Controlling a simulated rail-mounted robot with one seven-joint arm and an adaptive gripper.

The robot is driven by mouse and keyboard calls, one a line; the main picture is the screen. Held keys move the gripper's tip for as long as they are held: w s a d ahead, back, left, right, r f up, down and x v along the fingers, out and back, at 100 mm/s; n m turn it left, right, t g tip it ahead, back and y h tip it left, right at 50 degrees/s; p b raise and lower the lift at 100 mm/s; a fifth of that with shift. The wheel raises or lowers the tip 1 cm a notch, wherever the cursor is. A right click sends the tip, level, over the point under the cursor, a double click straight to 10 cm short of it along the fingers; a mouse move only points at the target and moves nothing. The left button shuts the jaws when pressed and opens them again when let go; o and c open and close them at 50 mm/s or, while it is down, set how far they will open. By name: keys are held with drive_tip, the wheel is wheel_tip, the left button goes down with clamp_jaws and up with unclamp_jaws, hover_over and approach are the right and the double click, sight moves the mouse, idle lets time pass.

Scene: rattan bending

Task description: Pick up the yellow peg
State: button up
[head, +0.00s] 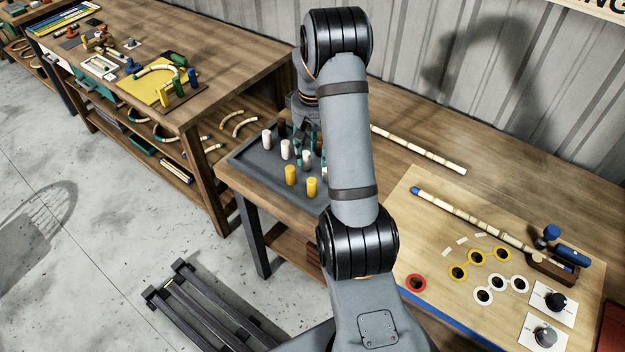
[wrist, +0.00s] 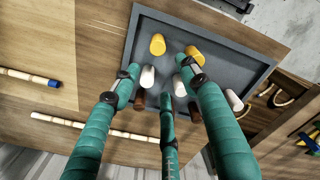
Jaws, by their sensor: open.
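Two yellow pegs stand in a dark grey tray (head: 251,151). In the head view one yellow peg (head: 290,175) is left of the other yellow peg (head: 312,187), near the tray's front edge. The wrist view shows one yellow peg (wrist: 157,44) clear of the fingers and the other yellow peg (wrist: 195,54) beside a teal fingertip; I cannot tell whether they touch. My gripper (wrist: 163,78) has three teal fingers, spread open over the tray, with no peg held. In the head view my arm partly hides it and the tray's right side.
White pegs (head: 267,139) and brown pegs stand close around the fingers in the tray. A jointed rod (head: 420,150) lies on the bench behind. A board (head: 430,235) at right holds another rod, coloured rings and knobs. A second bench (head: 215,75) stands at left.

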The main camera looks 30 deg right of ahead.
sight(312, 180)
drive_tip(key=shift+s+a+f+n, duration=0.45)
drive_tip(key=shift+s+f+n, duration=0.05)
drive_tip(key=shift+s, duration=0.05)
wheel_tip(312, 180, down, 4)
drive_tip(key=shift+d+r+p, duration=0.15)
drive_tip(key=shift+r+p, duration=0.05)
drive_tip(key=shift+p, duration=0.35)
drive_tip(key=shift+f+p, duration=0.3)
drive_tip(key=shift+f, duration=0.2)
drive_tip(key=shift+s+a+f+p, duration=0.15)
drive_tip(key=shift+f+p, duration=0.85)
drive_tip(key=shift+f, duration=1.4)
drive_tip(key=c, duration=0.3)
drive_tip(key=c, duration=0.8)
